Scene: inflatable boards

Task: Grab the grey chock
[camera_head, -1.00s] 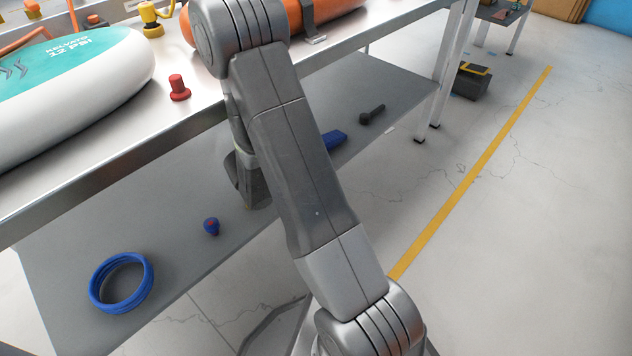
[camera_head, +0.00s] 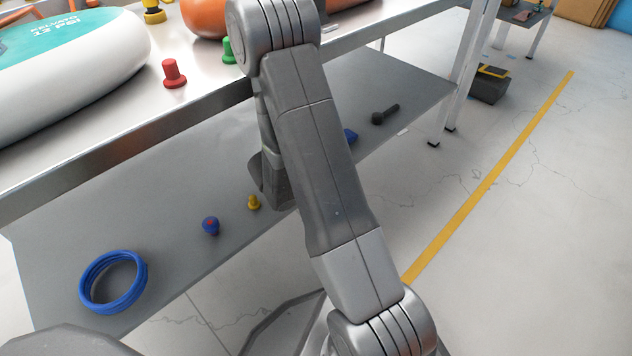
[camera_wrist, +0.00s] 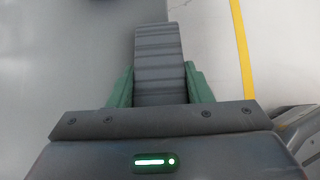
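The grey chock (camera_wrist: 160,55) is a ribbed dark grey block in the wrist view. It sits between the two green fingers of my gripper (camera_wrist: 160,88), which press against both its sides. My gripper is shut on it. In the head view my own arm hides most of the gripper and chock. Only a dark grey part shows beside the arm, above the lower shelf, and I cannot tell there which piece is which.
The grey lower shelf (camera_head: 150,235) holds a blue ring (camera_head: 113,282), a blue knob (camera_head: 211,226), a yellow peg (camera_head: 254,202) and a dark tool (camera_head: 385,114). A metal table (camera_head: 120,130) stands above, with a red peg (camera_head: 174,74).

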